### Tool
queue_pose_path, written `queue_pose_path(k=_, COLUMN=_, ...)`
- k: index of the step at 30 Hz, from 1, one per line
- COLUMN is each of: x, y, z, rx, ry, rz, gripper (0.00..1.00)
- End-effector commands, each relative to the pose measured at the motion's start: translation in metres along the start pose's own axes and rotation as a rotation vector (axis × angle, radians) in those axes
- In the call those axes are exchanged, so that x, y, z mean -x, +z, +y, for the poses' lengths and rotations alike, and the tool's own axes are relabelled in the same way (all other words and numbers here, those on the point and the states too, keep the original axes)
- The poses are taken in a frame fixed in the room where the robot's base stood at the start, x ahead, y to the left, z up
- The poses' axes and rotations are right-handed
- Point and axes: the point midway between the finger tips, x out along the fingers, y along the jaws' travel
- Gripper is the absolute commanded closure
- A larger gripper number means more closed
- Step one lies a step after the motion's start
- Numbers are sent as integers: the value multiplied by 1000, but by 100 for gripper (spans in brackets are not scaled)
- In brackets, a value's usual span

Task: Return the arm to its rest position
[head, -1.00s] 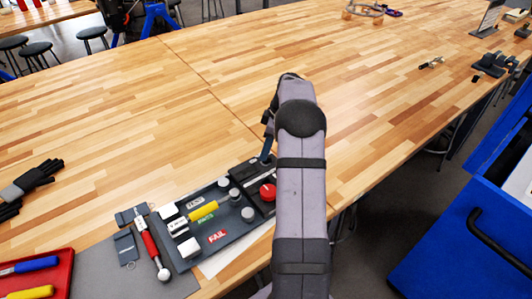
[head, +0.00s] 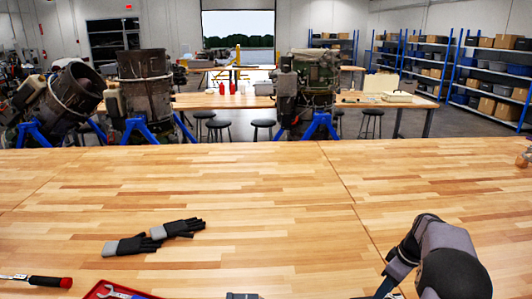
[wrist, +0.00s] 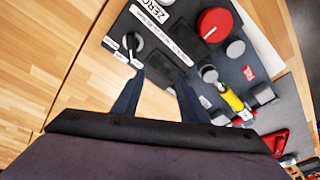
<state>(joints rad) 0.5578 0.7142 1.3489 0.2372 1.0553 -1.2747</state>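My gripper (wrist: 160,78) shows in the wrist view with two dark fingers spread apart and nothing between them. It is above the table, over the near edge of a dark panel (wrist: 185,62) with a red knob (wrist: 214,24), a black knob, a "ZERO" label and grey posts. A yellow-handled tool (wrist: 232,99) lies on the panel's right part. In the head view my arm is bent at the bottom right, and the gripper end is cut off by the lower frame edge.
The wooden table (head: 270,190) is largely clear in the middle. Black gloves (head: 153,237) lie left of my arm. A red tray (head: 112,290) and a red-handled tool (head: 50,281) lie at the bottom left. Turbines on blue stands (head: 147,95) and stools stand beyond the table.

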Motion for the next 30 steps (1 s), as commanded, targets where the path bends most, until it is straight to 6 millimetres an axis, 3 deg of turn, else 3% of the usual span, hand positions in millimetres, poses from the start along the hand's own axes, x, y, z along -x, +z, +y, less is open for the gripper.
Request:
queue_pose_path(k=3, x=7, y=-16, z=-52, rx=-84, ry=-4, rz=-38, gripper=61)
queue_pose_path(k=8, x=11, y=-20, z=-126, rx=-216, ry=9, rz=-90, gripper=61)
queue_pose_path(k=12, x=11, y=-8, z=-191, rx=-328, ry=31, rz=-127, gripper=61)
queue_pose_path(k=18, x=7, y=26, z=-267, rx=-466, ry=70, rz=-163, gripper=61)
queue_pose_path(k=24, x=1, y=58, z=-311, rx=-556, ry=99, rz=-176, gripper=61)
queue_pose_path(k=30, x=-2, y=71, z=-325, rx=-591, ry=111, rz=-180, gripper=61)
